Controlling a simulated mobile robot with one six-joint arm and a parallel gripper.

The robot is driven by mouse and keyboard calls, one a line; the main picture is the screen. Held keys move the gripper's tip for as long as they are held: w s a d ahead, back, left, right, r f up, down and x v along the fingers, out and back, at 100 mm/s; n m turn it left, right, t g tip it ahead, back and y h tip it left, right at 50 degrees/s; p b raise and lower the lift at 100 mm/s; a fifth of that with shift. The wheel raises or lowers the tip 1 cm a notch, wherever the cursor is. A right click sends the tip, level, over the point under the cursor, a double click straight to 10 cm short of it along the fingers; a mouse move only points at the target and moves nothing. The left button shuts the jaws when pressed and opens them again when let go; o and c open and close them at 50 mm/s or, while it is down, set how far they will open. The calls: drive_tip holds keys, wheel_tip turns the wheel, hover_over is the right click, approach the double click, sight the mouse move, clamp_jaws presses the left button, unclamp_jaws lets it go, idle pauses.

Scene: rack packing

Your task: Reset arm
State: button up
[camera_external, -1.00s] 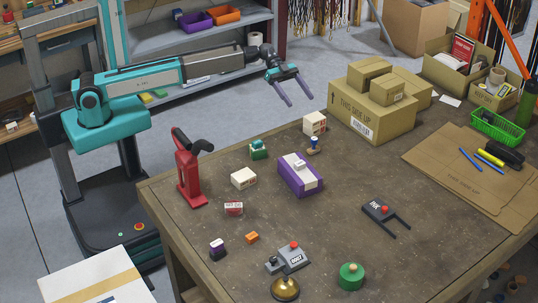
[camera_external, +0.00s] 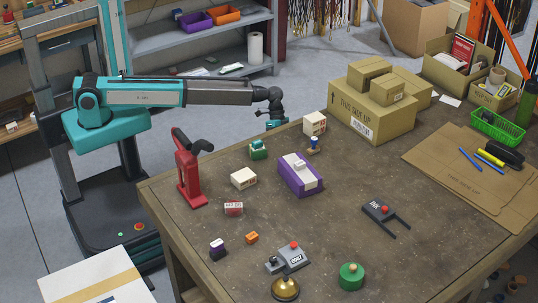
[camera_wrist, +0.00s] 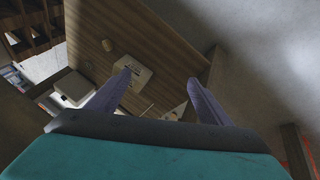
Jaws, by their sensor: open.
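My gripper (camera_wrist: 160,76) shows in the wrist view with its two purple fingers spread apart and nothing between them. In the external view, my gripper's teal body (camera_external: 277,123) hangs below the wrist at the back edge of the workbench (camera_external: 330,240). Its fingers are hidden there behind the bench edge. My arm reaches right from its column, nearly level.
On the bench near the gripper are a green-topped block (camera_external: 258,150), a white box (camera_external: 314,123), a purple box (camera_external: 300,176) and a red hand tool (camera_external: 187,170). Cardboard boxes (camera_external: 372,108) stand to the right. Open floor (camera_external: 300,72) lies behind the bench.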

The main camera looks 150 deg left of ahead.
drive_tip(key=d+f+n+g+b, duration=0.1)
drive_tip(key=d+f+g, duration=0.1)
drive_tip(key=d+f, duration=0.75)
drive_tip(key=w+d+f+g+h, duration=0.15)
drive_tip(key=d+f, duration=0.35)
drive_tip(key=d, duration=0.9)
drive_tip(key=d+f+n+g+b, duration=0.1)
drive_tip(key=d+f+g, duration=0.2)
drive_tip(key=d+f, duration=0.7)
drive_tip(key=s+d+r+m+g+y+p, duration=0.1)
drive_tip(key=s+d+m+p, duration=0.15)
drive_tip(key=d, duration=0.75)
drive_tip(key=s+d+m+g+p, duration=0.1)
drive_tip(key=s+d, duration=0.2)
drive_tip(key=d, duration=0.8)
drive_tip(key=s+d+r+m+g+y+p, duration=0.2)
drive_tip(key=s+d+m+p, duration=0.1)
drive_tip(key=s+d, duration=0.7)
drive_tip(key=shift+s+d+r+m, duration=0.25)
drive_tip(key=shift+s+d+m, duration=0.25)
drive_tip(key=shift+d, duration=0.4)
